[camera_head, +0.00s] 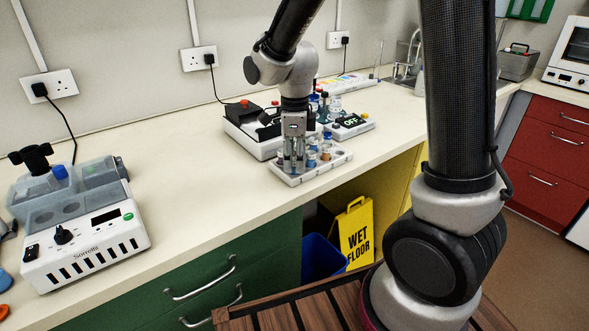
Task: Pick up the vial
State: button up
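My gripper (293,165) points straight down over the left part of a white tray (334,160) near the front edge of the bench. Small vials stand upright in the tray just right of my gripper. One vial (311,157) has an orange-brown lower part and stands close beside the fingers. Another vial (326,150) with a blue top stands farther right. The fingers look small and partly merge with what is behind them. I cannot tell whether they are apart or shut, or whether a vial is between them.
A white device with a black top (252,131) stands close behind my gripper. A Sorrells device (85,239) is at the left. The bench between it and the tray is clear.

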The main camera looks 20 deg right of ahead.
jog(key=shift+c, duration=0.2)
jog(key=c, duration=0.6)
jog(key=shift+c, duration=0.2)
